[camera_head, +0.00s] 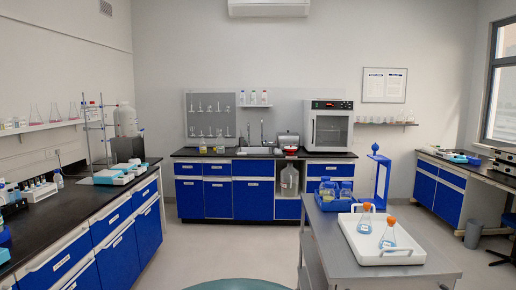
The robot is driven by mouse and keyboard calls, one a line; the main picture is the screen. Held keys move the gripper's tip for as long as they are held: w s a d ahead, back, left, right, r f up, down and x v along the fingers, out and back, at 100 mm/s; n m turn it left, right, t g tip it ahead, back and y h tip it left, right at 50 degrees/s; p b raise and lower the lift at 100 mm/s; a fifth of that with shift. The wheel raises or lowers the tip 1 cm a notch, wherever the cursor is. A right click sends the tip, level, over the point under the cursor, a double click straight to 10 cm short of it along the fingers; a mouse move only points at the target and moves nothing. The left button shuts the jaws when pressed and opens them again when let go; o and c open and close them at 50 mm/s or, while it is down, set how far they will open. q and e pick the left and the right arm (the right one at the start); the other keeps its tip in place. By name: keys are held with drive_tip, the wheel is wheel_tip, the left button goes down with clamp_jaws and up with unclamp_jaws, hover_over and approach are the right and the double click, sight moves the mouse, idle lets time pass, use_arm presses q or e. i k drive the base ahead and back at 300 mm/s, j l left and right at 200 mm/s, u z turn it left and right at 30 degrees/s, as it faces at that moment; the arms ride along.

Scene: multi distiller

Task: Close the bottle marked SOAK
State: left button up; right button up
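No label reading SOAK is legible at this size, so I cannot tell which bottle it is. More bottles (211,147) stand on the back counter. Neither of my grippers is in view.
A long black-topped bench (60,228) with equipment runs along the left. The back counter (233,154) carries a sink and a white oven (329,128). The floor (215,248) between the left bench and trolley is open.

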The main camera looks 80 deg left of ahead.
sight(202, 144)
drive_tip(key=u, duration=3.05)
drive_tip(key=i+z, duration=0.2)
drive_tip(key=i, duration=3.9)
drive_tip(key=i+u, duration=0.1)
drive_tip(key=i, duration=0.45)
drive_tip(key=i+l, duration=0.15)
drive_tip(key=i, duration=0.4)
drive_tip(key=i+l+u, duration=0.15)
drive_tip(key=i, duration=0.4)
drive_tip(key=j, duration=0.05)
